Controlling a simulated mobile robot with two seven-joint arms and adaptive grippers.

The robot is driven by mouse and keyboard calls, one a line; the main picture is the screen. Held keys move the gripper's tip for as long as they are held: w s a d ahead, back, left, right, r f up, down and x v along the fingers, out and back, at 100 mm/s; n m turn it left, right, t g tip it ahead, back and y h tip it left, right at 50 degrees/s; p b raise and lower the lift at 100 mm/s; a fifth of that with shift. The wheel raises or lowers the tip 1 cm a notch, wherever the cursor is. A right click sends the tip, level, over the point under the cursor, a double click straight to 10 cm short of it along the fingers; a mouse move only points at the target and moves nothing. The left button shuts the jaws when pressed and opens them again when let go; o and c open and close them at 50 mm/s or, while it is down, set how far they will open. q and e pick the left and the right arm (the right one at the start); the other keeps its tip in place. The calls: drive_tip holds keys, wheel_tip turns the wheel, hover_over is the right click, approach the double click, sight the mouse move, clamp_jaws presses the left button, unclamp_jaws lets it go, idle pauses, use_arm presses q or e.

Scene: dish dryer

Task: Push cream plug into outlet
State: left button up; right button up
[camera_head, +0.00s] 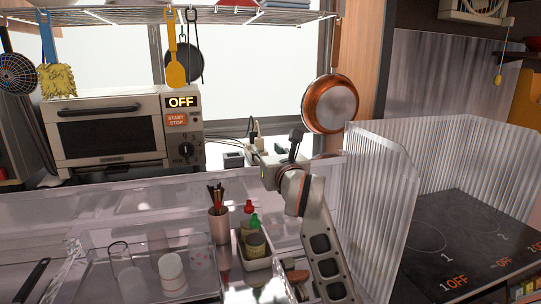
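My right arm comes up from the bottom right, and my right gripper (259,150) is at its far end, by the back ledge under the window. It is small and seen from behind, so I cannot tell whether its fingers are open or shut. My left gripper is not in view.
A toaster oven (110,130) with an OFF display stands at the left. A clear ribbed screen (383,205) and a black cooktop (455,235) are at the right. A copper pan (331,104) hangs near the gripper. Cups, a utensil holder (219,228) and bottles stand in front.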

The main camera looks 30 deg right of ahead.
drive_tip(key=shift+v, duration=1.6)
